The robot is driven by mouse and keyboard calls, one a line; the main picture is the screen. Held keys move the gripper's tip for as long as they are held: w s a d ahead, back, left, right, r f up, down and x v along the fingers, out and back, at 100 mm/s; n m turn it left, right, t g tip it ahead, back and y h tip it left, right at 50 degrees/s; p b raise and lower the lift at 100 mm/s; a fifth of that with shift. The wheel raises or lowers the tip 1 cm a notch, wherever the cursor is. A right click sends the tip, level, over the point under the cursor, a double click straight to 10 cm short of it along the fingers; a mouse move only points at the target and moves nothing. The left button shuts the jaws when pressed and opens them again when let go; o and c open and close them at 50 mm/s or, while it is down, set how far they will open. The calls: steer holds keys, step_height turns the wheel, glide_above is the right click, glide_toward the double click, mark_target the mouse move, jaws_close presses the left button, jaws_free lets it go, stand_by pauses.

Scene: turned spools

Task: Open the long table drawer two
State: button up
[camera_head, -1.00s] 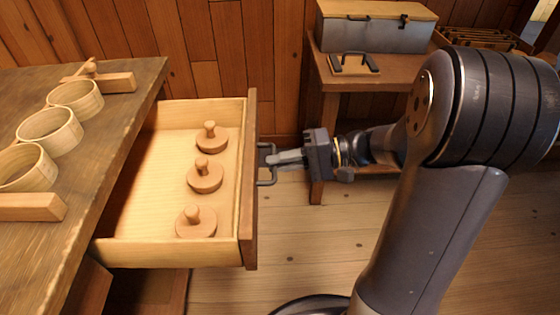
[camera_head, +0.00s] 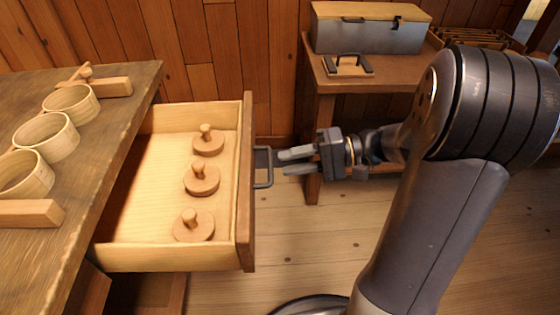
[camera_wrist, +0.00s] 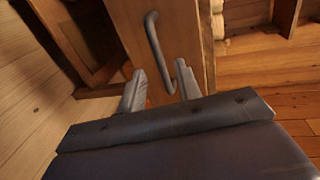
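The long table drawer (camera_head: 247,190) is pulled out from the table, its inside in plain view. In it stand three turned wooden knobbed discs, a far one (camera_head: 208,146), a middle one (camera_head: 202,181) and a near one (camera_head: 194,228). A dark bar handle (camera_head: 269,168) is on the drawer front; it also shows in the wrist view (camera_wrist: 155,40). My gripper (camera_head: 281,162) is open, its fingertips just right of the handle. In the wrist view my fingers (camera_wrist: 160,83) are spread apart with nothing held between them.
The wooden table (camera_head: 118,95) at left bears three round wooden rings (camera_head: 46,137) and wooden blocks. At the back right a side table (camera_head: 330,84) holds a grey box (camera_head: 365,36) and a small handled piece (camera_head: 348,67). The floor (camera_head: 320,235) between is clear.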

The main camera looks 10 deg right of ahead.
steer(key=p+v, duration=0.1)
steer(key=v, duration=0.6)
steer(key=s+b+x, duration=0.1)
steer(key=b+x, duration=0.1)
steer(key=x, duration=0.9)
steer(key=shift+w, duration=0.45)
steer(key=shift+s, duration=0.1)
